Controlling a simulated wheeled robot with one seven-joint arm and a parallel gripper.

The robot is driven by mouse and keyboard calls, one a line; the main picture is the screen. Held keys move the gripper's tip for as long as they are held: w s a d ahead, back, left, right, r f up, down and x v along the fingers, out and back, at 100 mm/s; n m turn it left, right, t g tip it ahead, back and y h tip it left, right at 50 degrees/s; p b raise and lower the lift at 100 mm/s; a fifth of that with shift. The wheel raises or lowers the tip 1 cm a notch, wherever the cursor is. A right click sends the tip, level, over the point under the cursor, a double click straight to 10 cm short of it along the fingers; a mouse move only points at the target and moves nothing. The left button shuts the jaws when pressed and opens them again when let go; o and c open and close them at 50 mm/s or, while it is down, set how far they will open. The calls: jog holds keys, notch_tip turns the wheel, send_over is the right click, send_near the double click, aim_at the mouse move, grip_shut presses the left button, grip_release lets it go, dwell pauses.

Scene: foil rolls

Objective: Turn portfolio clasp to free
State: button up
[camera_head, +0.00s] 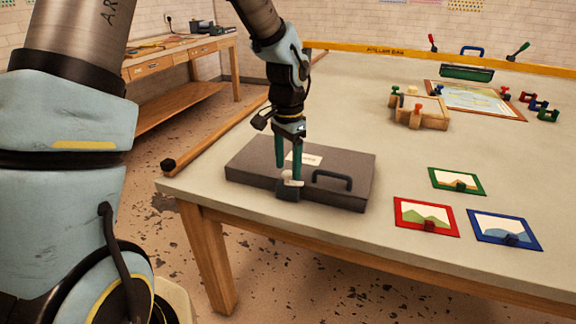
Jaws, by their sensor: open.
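A dark grey portfolio case (345,171) lies flat on the near left part of the table, with a pale label on its lid. A black handle (332,181) is on its front edge. The clasp (288,193) sits left of the handle, a dark block with a pale piece on top. My gripper (291,170) points down just above the clasp, with its two green fingers apart. One finger is close to the pale piece; I cannot tell whether it touches it.
Green (457,181), red (426,217) and blue (505,230) framed pictures lie right of the case. A wooden block fixture (418,110) and a large framed picture (470,100) are farther back. A wooden workbench (180,55) stands behind left. The table is clear between case and fixture.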

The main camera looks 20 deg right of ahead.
jog(key=shift+f, duration=0.65)
grip_shut()
